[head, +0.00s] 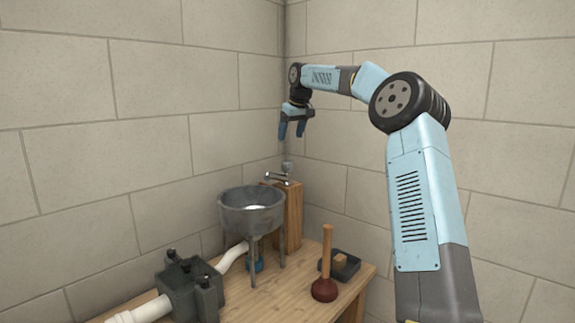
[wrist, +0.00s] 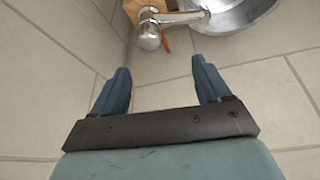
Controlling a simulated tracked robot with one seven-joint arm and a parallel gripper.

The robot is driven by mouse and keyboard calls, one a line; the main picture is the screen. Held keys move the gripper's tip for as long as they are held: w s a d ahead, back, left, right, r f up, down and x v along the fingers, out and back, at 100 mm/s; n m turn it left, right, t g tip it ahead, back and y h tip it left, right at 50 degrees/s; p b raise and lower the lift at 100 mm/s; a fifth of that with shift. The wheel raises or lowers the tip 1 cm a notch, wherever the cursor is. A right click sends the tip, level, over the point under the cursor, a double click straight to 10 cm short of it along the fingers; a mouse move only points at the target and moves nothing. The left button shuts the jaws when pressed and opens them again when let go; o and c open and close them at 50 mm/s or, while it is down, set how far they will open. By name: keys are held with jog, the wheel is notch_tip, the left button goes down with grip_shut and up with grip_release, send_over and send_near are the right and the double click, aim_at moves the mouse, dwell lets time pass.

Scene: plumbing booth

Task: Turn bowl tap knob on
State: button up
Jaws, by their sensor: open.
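The bowl tap's knob (head: 287,167) is a small metal cap on top of the tap, above the wooden post (head: 289,215). In the wrist view the knob (wrist: 149,36) shows as a rounded metal cylinder, with the spout (wrist: 185,17) pointing right over the bowl. The grey metal bowl (head: 251,221) stands on legs left of the post. My gripper (head: 291,136) points down above the tap, apart from it. In the wrist view my gripper (wrist: 160,76) has its blue fingers spread wide, with nothing between them. The knob lies just beyond the fingertips there.
A plunger (head: 325,275) and a dark tray (head: 340,264) with a small block stand on the wooden bench (head: 275,300) at right. A dark green box (head: 190,287) with white pipes is at front left. Tiled walls meet behind the tap.

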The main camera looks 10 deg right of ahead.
aim_at(288, 161)
jog(key=x, duration=0.5)
jog(key=w+d+x, duration=0.1)
jog(key=x, duration=0.3)
jog(key=d+x, duration=0.1)
jog(key=x, duration=0.4)
jog(key=shift+w+f, duration=0.25)
jog(key=shift+w, duration=0.05)
jog(key=c, duration=1)
